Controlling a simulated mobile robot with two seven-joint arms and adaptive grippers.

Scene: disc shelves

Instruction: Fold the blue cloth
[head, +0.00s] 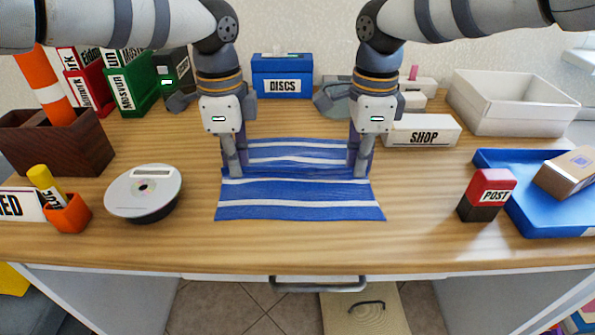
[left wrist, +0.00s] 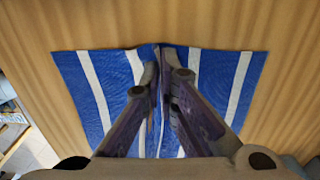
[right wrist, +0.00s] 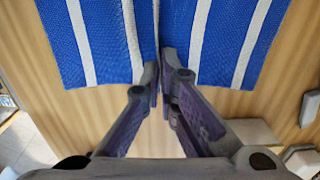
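The blue cloth (head: 300,205) with white stripes lies spread on the wooden desk. A raised crease runs across its middle from left to right. My left gripper (head: 234,170) points down at the left end of this crease, and my right gripper (head: 360,170) at the right end. In the left wrist view the fingertips (left wrist: 161,78) are almost together on the pinched cloth (left wrist: 115,85). In the right wrist view the fingertips (right wrist: 161,78) are likewise closed on the crease of the cloth (right wrist: 105,40). The part of the cloth between the fingers is mostly hidden.
A silver disc player (head: 144,192) stands left of the cloth, beside an orange cup (head: 68,214). A POST stamp (head: 487,194) and a blue tray (head: 530,215) are at right. A SHOP box (head: 422,131) and a blue DISCS box (head: 282,77) stand behind. Desk around the cloth is clear.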

